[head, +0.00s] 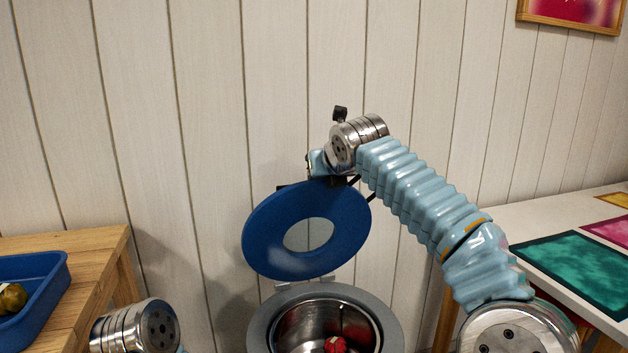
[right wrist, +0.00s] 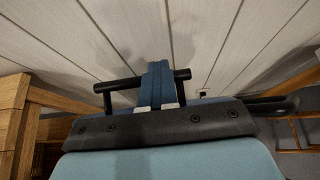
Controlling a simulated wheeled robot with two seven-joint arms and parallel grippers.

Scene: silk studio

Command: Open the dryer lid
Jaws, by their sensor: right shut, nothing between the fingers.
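The dryer lid (head: 262,232), a blue ring with a round window, stands raised and tilted back in the head view. Its lower edge meets a hinge at the back of the grey dryer rim (head: 263,318). The steel drum mouth is uncovered. My right gripper (head: 318,165) is at the lid's top edge, partly hidden by it. In the right wrist view its blue fingers (right wrist: 157,75) are closed together and empty. I cannot tell whether they touch the lid. My left wrist shows at the lower left, but its gripper is out of view.
A red item (head: 335,345) lies in the drum. At left, a wooden table (head: 95,245) bears a blue tray (head: 52,285). At right, a white table (head: 545,215) holds coloured cloths (head: 575,272). The panelled wall (head: 210,90) is close behind the lid.

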